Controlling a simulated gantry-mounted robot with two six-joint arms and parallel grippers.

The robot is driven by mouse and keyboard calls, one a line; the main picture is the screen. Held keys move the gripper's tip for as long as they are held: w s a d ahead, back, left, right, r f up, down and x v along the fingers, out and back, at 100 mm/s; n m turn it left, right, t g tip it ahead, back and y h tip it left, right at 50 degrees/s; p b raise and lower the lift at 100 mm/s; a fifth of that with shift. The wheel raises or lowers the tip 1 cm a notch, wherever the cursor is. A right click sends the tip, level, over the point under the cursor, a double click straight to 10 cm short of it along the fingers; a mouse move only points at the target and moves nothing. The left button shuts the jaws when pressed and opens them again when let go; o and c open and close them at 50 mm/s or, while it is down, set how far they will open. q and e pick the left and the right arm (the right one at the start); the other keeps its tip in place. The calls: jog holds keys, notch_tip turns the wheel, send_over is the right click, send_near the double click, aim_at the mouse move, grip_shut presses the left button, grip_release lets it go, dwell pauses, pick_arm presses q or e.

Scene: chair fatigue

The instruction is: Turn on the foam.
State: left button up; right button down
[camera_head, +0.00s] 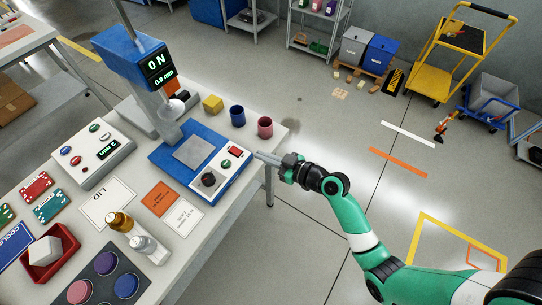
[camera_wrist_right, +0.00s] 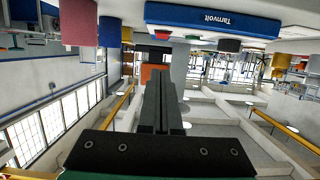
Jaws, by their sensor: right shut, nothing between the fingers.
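A blue testing machine stands on the white table, with a blue head (camera_head: 135,58) whose display reads 0 N and 0.0 mm. Its blue base (camera_head: 175,160) carries a grey plate and a white control panel (camera_head: 222,183). The panel has a red button (camera_head: 236,151), a green button (camera_head: 224,164) and a black knob (camera_head: 208,179). The base, labelled Tarnvolt (camera_wrist_right: 215,20), also shows in the right wrist view. My right gripper (camera_head: 262,156) is shut and empty, just right of the panel's red-button end; I cannot tell if it touches. No block lies on the plate.
A white block (camera_head: 45,250) sits in a red tray (camera_head: 62,262). Bottles (camera_head: 120,222) stand in front.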

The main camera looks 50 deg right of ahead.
jog(key=v, duration=0.2)
jog(key=shift+s, duration=0.3)
dwell(0.3)
